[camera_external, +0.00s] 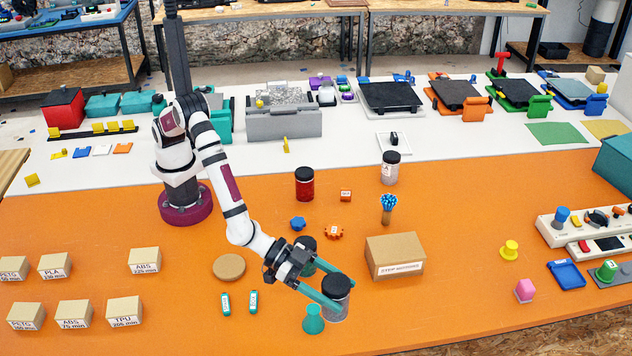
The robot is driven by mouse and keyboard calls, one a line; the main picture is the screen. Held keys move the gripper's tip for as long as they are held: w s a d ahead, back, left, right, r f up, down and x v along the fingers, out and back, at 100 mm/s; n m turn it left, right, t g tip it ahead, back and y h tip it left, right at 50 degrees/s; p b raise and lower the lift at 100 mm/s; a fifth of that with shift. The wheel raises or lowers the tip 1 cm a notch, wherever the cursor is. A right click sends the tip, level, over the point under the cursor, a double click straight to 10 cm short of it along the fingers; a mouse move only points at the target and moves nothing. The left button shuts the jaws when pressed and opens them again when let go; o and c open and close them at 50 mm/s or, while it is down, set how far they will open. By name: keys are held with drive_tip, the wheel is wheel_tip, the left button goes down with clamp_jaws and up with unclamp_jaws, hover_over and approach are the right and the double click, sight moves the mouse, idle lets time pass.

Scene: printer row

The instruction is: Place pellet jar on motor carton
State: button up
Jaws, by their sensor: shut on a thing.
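My gripper (333,287) has teal fingers shut around a clear-grey jar with a black lid (338,309). The jar is upright, in the front middle of the external view. I cannot tell whether its base touches the orange table top. The motor carton (394,257) is a closed brown cardboard box with a white label, behind and to the right of the held jar. Its flat top is bare, and the jar is apart from it. The gripper and wrist partly hide another dark-lidded jar (307,243).
A teal cone-shaped piece (313,319) stands close to the held jar's left. A red jar (304,185), a pale jar (389,173) and a cup of blue-tipped tools (387,212) stand farther back. The orange table (450,310) is clear right of the jar.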

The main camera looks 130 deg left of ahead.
drive_tip(key=s+a+r+n+g+y, duration=0.15)
drive_tip(key=a+r, duration=0.25)
drive_tip(key=a, duration=0.4)
drive_tip(key=s+a+r+n+y, duration=0.2)
drive_tip(key=a+r+y, duration=0.1)
drive_tip(key=a, duration=0.6)
hover_over(396, 247)
wheel_tip(396, 247, down, 7)
drive_tip(key=shift+f, duration=1.9)
drive_tip(key=shift+f, duration=0.1)
drive_tip(key=o, duration=1.5)
